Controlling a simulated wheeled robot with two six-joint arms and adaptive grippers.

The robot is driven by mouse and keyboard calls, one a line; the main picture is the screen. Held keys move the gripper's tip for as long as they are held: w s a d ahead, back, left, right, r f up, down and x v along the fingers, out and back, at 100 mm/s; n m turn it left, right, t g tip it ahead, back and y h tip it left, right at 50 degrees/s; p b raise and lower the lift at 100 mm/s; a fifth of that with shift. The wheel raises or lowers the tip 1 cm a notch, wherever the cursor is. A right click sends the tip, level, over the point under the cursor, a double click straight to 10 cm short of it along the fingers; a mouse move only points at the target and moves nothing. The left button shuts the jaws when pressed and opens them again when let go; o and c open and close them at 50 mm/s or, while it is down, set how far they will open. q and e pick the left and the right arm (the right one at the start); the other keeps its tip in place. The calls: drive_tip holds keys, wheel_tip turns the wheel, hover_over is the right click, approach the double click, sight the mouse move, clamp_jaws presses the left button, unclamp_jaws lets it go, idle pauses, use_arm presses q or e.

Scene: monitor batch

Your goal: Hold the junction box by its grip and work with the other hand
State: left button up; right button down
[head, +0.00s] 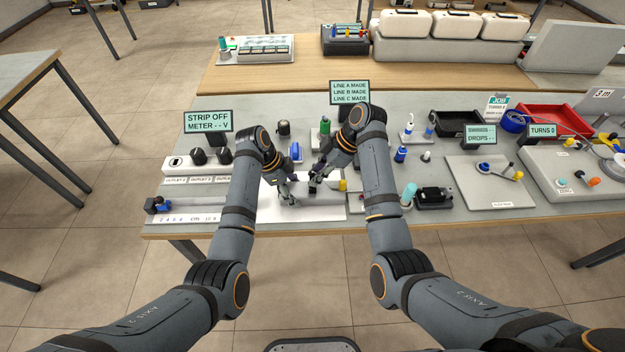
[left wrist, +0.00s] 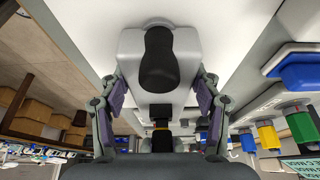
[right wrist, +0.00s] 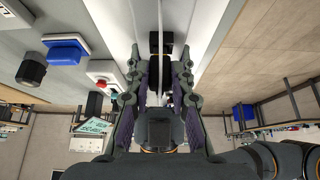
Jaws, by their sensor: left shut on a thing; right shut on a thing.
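The grey junction box (head: 322,199) lies on a white sheet (head: 268,208) near the table's front edge. My left gripper (head: 285,190) is at its left end. In the left wrist view its fingers (left wrist: 160,97) flank a grey body with a rounded black part (left wrist: 159,60); I take this as the box with its grip. My right gripper (head: 314,182) is over the box, close to the left one. In the right wrist view its fingers (right wrist: 160,75) are close together around a small black piece (right wrist: 155,42), partly hidden.
A power strip (head: 190,163) with black knobs stands at left. A sign (head: 350,93) reads LINE A, B and C MADE. A red tray (head: 555,118), a black tray (head: 455,123) and a plate board (head: 490,182) stand at right. Small coloured parts crowd behind my grippers.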

drive_tip(key=shift+r, duration=1.9)
use_arm(q)
drive_tip(key=o, duration=1.5)
drive_tip(key=v, duration=1.2)
